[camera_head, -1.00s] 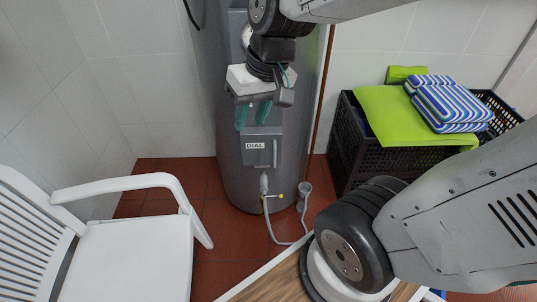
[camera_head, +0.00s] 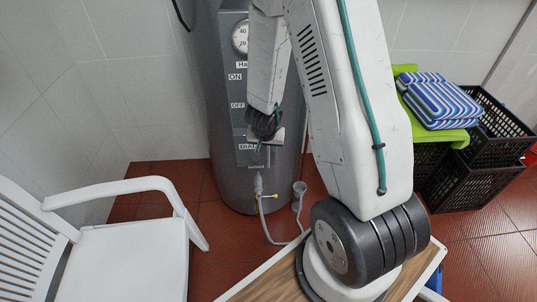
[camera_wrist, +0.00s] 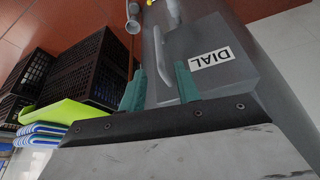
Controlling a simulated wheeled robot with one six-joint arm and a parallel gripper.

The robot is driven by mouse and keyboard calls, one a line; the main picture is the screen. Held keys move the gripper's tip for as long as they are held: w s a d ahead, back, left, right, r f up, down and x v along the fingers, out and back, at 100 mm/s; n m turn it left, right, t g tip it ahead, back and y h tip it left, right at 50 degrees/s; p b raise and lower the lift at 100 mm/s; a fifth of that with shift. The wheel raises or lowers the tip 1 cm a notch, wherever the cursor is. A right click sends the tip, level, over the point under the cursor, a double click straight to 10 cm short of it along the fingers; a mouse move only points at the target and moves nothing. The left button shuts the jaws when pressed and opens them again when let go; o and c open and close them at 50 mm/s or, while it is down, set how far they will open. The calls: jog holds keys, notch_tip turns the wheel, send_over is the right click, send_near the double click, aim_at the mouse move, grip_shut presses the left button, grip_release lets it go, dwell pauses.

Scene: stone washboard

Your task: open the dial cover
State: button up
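The dial cover (camera_head: 245,159) is a grey panel labelled DIAL, low on the front of the grey cylindrical tank (camera_head: 232,186). It appears shut. In the wrist view the cover (camera_wrist: 225,82) fills the upper right, with its bar handle (camera_wrist: 161,45) beside the white label. My gripper (camera_wrist: 161,68) is open, its two teal fingers apart, and the near end of the handle shows between them. Whether they touch it is unclear. In the head view my gripper (camera_head: 266,147) is in front of the cover's right side, and my arm partly hides both.
A round gauge (camera_head: 241,38) and ON/OFF labels sit higher on the tank. A hose (camera_head: 263,213) with a yellow-handled valve hangs below the cover. A white chair (camera_head: 130,255) stands left. Black crates (camera_head: 480,170) with towels stand right. Red floor is free between chair and tank.

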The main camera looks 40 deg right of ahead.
aim_at(268, 152)
jog(key=x, duration=0.7)
jog(key=shift+d+f, duration=0.1)
jog(key=shift+f, duration=0.2)
grip_shut()
